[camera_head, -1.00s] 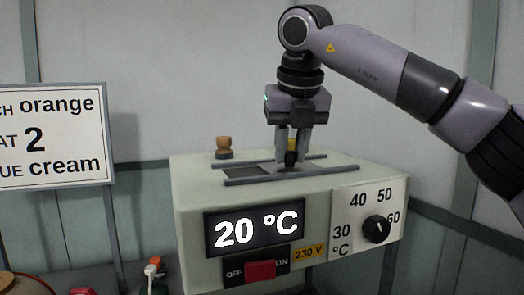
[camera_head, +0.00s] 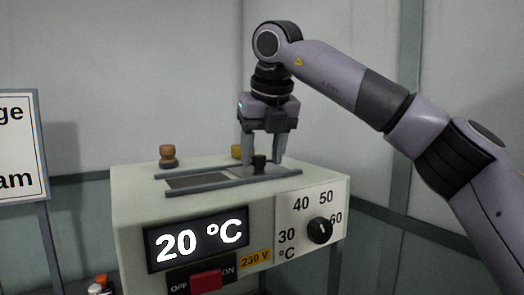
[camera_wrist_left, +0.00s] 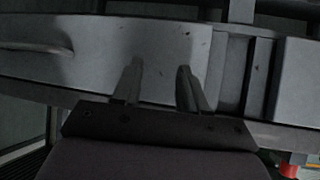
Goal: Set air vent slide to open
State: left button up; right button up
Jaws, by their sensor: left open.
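The air vent slide on top of the pale box has two grey rails and a black knob (camera_head: 259,162) toward its right part. A dark vent opening (camera_head: 198,181) shows to the left of the knob. My right gripper (camera_head: 263,161) points down over the slide, its fingers apart on either side of the knob; I cannot tell whether they touch it. My left gripper (camera_wrist_left: 160,75) shows only in the left wrist view, open and empty before a grey surface.
The box carries a display (camera_head: 196,240) reading 20 °C, a red switch (camera_head: 206,281) and a black dial (camera_head: 319,230). A brown knob (camera_head: 167,155) and a yellow piece (camera_head: 237,151) stand on its top. A sign (camera_head: 15,145) is at left.

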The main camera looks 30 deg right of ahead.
aim_at(268, 173)
jog(key=v, duration=0.7)
dwell(0.6)
